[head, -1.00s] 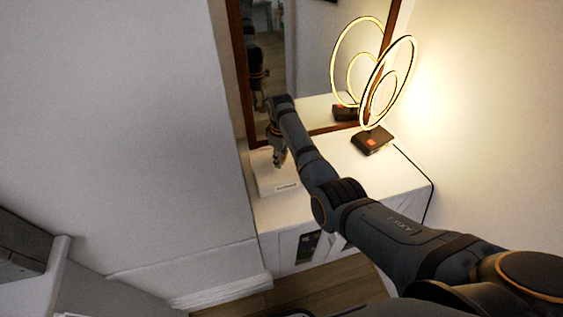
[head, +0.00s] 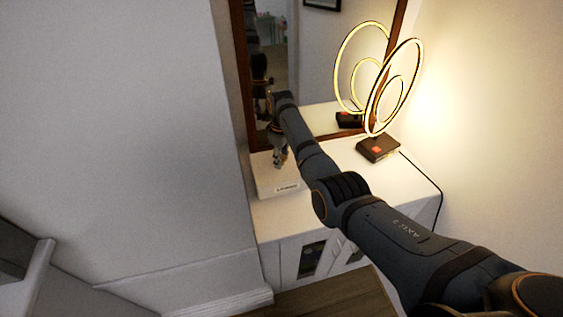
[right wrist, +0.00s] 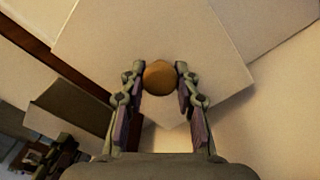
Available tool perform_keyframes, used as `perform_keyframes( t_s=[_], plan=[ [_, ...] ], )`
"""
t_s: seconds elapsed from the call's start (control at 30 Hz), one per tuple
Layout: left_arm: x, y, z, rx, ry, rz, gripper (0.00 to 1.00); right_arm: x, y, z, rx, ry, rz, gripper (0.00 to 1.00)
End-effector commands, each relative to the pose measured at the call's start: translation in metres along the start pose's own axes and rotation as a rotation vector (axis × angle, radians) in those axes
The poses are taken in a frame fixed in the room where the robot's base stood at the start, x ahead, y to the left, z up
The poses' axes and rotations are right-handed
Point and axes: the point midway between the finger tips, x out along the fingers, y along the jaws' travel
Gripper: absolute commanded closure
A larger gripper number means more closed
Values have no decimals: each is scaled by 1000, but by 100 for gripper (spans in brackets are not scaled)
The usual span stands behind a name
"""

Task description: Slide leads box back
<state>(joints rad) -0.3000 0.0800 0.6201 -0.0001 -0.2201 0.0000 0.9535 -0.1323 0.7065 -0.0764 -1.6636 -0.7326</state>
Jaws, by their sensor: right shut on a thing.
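The leads box (head: 266,188) is a low white box with a small dark-lettered label on its front. It sits at the left end of the white cabinet top, near the wall and the mirror. In the right wrist view its pale flat lid (right wrist: 150,38) fills the upper middle, with a round wooden knob (right wrist: 159,77) on it. My right gripper (right wrist: 159,70) has its two fingers on either side of this knob, shut on it. In the head view the right gripper (head: 280,160) points down onto the box, covering the knob. My left gripper is not in view.
A lit ring lamp (head: 377,149) stands on the right part of the white cabinet (head: 330,212), its cable running over the right edge. A wood-framed mirror (head: 310,80) rises behind the cabinet. A white wall stands close on the left. The cabinet top in front of the lamp is bare.

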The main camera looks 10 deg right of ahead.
Motion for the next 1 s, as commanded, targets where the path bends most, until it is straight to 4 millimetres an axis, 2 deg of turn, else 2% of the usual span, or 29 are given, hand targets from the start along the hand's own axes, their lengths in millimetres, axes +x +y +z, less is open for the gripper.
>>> perform_keyframes(
  t_s=[0.33, 0.37, 0.5, 0.57, 0.87, 1.0],
  plan=[
    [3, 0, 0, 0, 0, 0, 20, 0, 2, -1, 0, 0, 1, 100],
    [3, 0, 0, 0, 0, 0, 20, 0, 2, -1, 0, 0, 1, 68],
    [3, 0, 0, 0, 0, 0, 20, 0, 1, -1, 0, 0, 1, 49],
    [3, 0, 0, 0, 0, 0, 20, 0, 1, -1, 0, 0, 0, 43],
    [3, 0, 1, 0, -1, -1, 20, -2, 1, -1, 0, 0, 0, 43],
    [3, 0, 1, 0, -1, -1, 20, -21, 2, -2, 0, 3, 3, 43]
  ],
)
